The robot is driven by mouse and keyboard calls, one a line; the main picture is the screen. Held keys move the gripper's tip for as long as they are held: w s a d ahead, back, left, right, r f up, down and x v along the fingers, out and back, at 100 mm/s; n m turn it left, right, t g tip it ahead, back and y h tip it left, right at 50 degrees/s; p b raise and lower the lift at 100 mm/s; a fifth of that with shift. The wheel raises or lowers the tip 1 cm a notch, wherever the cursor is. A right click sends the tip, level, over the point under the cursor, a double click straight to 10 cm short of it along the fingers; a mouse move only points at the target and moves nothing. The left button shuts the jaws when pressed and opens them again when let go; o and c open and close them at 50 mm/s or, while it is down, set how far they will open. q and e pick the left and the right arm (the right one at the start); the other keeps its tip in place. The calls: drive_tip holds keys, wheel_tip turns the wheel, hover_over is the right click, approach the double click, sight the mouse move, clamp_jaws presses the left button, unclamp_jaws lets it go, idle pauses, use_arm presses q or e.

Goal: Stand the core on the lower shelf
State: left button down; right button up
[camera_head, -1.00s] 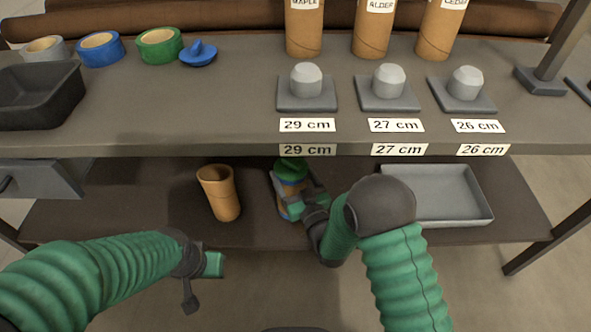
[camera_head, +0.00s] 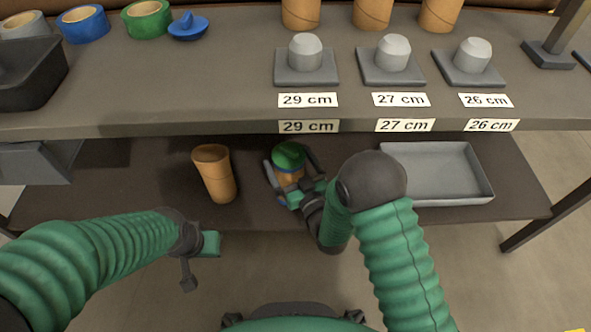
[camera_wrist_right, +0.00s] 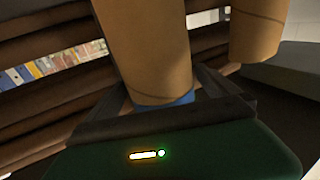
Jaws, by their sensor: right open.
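A brown core (camera_head: 290,177) with a green top and blue bands stands on the lower shelf (camera_head: 110,180), below the 29 cm label. My right gripper (camera_head: 290,182) is open around it, with a dark finger on each side. In the right wrist view, the brown tube (camera_wrist_right: 147,50) rises between the fingers, with blue at its lower end. The gripper hides much of its lower part in the head view. My left gripper (camera_head: 197,262) hangs empty in front of the shelf; its finger gap is unclear.
A plain brown tube (camera_head: 214,174) stands to the left on the lower shelf. A grey tray (camera_head: 487,190) lies to the right. Grey pegs (camera_head: 305,52) on plates, tape rolls (camera_head: 147,19) and a black bin (camera_head: 30,80) sit above.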

drive_tip(key=p+v, duration=0.3)
drive_tip(key=v, duration=0.8)
drive_tip(key=d+m+g+h, duration=0.2)
drive_tip(key=d+g+h, duration=0.4)
drive_tip(key=d+g, duration=0.3)
drive_tip(key=s+d+r+m+g, duration=0.1)
drive_tip(key=s+d+g, duration=0.1)
drive_tip(key=s, duration=0.5)
drive_tip(key=s+d+r+m+g+h, duration=0.1)
drive_tip(key=s+d+g, duration=0.2)
drive_tip(key=s, duration=0.4)
drive_tip(key=shift+d+r+m, duration=0.3)
drive_tip(key=shift+d, duration=0.45)
drive_tip(key=shift+s+r+p, duration=0.1)
drive_tip(key=shift+s+p, duration=0.05)
drive_tip(key=shift+p, duration=0.15)
wheel_tip(320, 180, up, 41)
drive_tip(key=p, duration=4.1)
